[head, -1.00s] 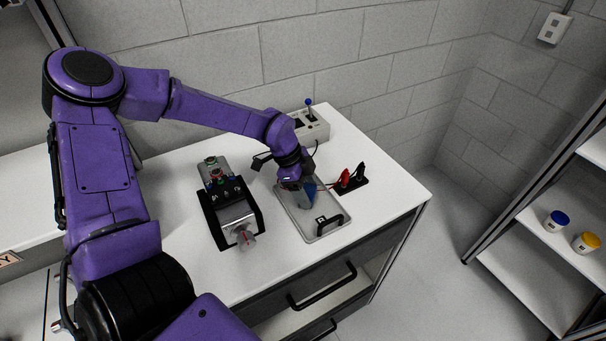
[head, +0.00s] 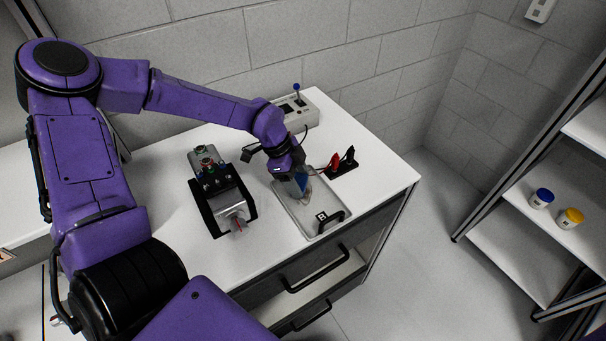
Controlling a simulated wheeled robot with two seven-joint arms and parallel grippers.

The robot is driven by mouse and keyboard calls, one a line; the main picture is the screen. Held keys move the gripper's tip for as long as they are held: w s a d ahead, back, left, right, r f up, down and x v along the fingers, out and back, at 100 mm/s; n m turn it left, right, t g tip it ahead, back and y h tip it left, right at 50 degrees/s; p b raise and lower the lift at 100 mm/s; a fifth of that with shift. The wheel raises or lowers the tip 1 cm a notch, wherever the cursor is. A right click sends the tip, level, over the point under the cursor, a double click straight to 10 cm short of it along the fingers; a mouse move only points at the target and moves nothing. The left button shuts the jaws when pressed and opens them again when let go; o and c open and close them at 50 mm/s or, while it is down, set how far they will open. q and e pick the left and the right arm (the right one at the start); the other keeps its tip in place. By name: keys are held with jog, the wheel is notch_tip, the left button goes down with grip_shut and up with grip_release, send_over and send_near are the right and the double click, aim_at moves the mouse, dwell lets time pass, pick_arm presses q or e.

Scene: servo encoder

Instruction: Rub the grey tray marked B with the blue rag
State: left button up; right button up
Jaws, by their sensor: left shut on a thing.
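The grey tray (head: 310,225) lies on the white bench top, with a black handle at its near end and a small label there that I cannot read surely. My left gripper (head: 297,188) points down over the far part of the tray and is shut on the blue rag (head: 303,185). Only a small part of the rag shows beside the fingers. It is low over the tray; I cannot tell surely whether it touches. My right gripper is not in view.
A servo unit in a black frame (head: 208,222) stands left of the tray. A red and a black clip on a black base (head: 345,170) sit to its right. A grey box with a blue-tipped lever (head: 305,108) stands behind. A shelf at right holds jars (head: 541,199).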

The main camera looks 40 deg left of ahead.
pick_arm(q)
jog(key=shift+w+a+f, duration=0.1)
jog(key=shift+w+a, duration=0.25)
jog(key=shift+a, duration=0.5)
jog(key=shift+w+a+r, duration=0.1)
jog(key=shift+w+a, duration=0.25)
jog(key=shift+a, duration=0.5)
jog(key=shift+w+a+f, duration=0.1)
jog(key=shift+w+a, duration=0.25)
jog(key=shift+a, duration=0.5)
jog(key=shift+p, duration=0.35)
jog(key=shift+d, duration=0.2)
jog(key=shift+s+d, duration=0.35)
jog(key=shift+d, duration=0.35)
jog(key=shift+s+d, duration=0.3)
jog(key=shift+d, duration=0.45)
jog(key=shift+s+d, duration=0.35)
jog(key=shift+d, duration=0.35)
jog(key=shift+s+d+b, duration=0.25)
jog(key=shift+d, duration=0.5)
jog(key=shift+s+d+b, duration=0.25)
jog(key=shift+d, duration=0.45)
jog(key=shift+a, duration=0.1)
notch_tip(320, 180, up, 6)
jog(key=p, duration=0.5)
